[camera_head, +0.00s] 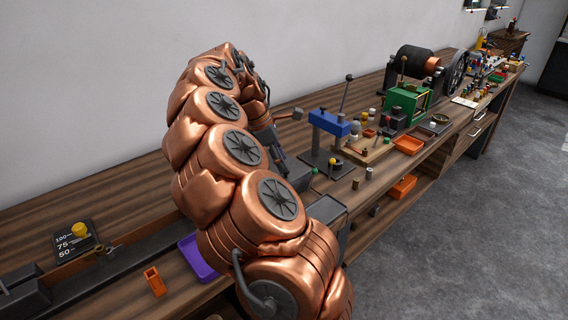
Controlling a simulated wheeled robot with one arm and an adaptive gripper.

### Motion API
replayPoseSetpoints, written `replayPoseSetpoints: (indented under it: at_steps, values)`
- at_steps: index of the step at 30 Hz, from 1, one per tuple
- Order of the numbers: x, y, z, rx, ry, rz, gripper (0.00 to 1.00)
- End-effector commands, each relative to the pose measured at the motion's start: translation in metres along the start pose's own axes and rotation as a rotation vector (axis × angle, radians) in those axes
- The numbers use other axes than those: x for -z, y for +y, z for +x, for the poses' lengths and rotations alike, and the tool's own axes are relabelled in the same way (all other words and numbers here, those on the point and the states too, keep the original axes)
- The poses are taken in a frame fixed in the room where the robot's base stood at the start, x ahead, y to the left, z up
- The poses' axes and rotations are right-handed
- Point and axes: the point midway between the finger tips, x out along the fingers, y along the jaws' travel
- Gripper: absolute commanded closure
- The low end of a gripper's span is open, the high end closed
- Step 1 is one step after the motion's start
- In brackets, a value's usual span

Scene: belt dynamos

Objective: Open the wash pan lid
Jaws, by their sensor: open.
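My copper arm rises in the middle of the head view and bends over at the top. My gripper (279,157) shows only in part, as dark pieces below the last copper link, behind the arm; it is open, and I see nothing held. A grey box-like metal piece (326,208) with a flat top stands at the bench's front edge, just right of my arm, partly hidden by it. It may be the wash pan, but I cannot tell for sure.
A blue press (330,123) stands right of my gripper on the wooden bench (120,198). Beyond are a green machine (405,104), orange trays (408,145) and small parts. A purple tray (197,259) and an orange holder (154,281) lie at left. The floor at right is clear.

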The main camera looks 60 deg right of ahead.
Motion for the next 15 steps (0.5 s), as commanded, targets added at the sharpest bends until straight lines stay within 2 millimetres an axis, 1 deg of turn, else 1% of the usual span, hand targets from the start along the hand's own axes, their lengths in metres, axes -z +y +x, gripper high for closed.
replayPoseSetpoints:
  at_steps: [3, 6, 15]
  values:
    - [-0.001, -0.001, 0.012, 0.002, 0.0, 0.001, 0.53]
    - [-0.001, -0.001, 0.019, 0.004, -0.001, 0.002, 0.53]
    - [0.0, 0.0, 0.023, 0.0, 0.0, 0.002, 0.53]
